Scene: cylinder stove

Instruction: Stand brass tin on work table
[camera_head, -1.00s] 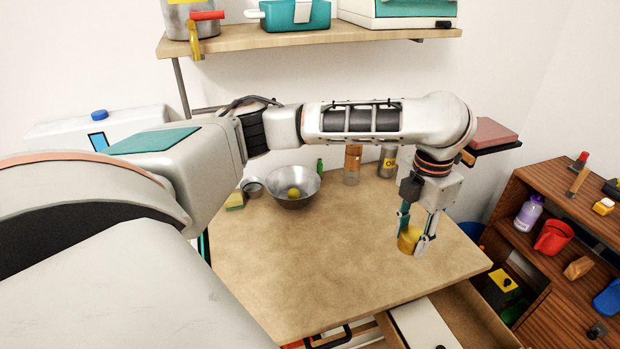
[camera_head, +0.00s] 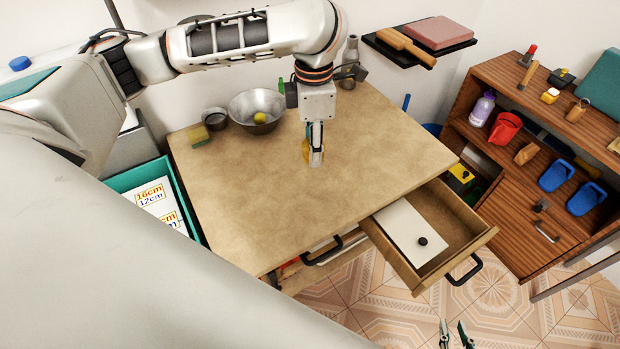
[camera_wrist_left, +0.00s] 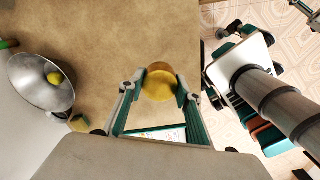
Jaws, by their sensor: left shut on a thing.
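The brass tin (camera_wrist_left: 158,86) is a short round golden can. My left gripper (camera_wrist_left: 161,82) is shut on it, with one finger on each side. In the head view, the left gripper (camera_head: 316,158) points down over the middle of the work table (camera_head: 270,215) and hides most of the tin (camera_head: 306,150). I cannot tell whether the tin touches the table top. My right gripper (camera_head: 457,336) shows only its fingertips at the bottom edge of the head view, over the floor. They are apart with nothing between them.
A metal bowl (camera_head: 257,109) with a yellow ball, a small pot (camera_head: 215,118) and a sponge (camera_head: 197,135) stand at the table's back left. An open drawer (camera_head: 440,225) sticks out at the front right. A wooden shelf unit (camera_head: 520,160) stands at right. The table's front is clear.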

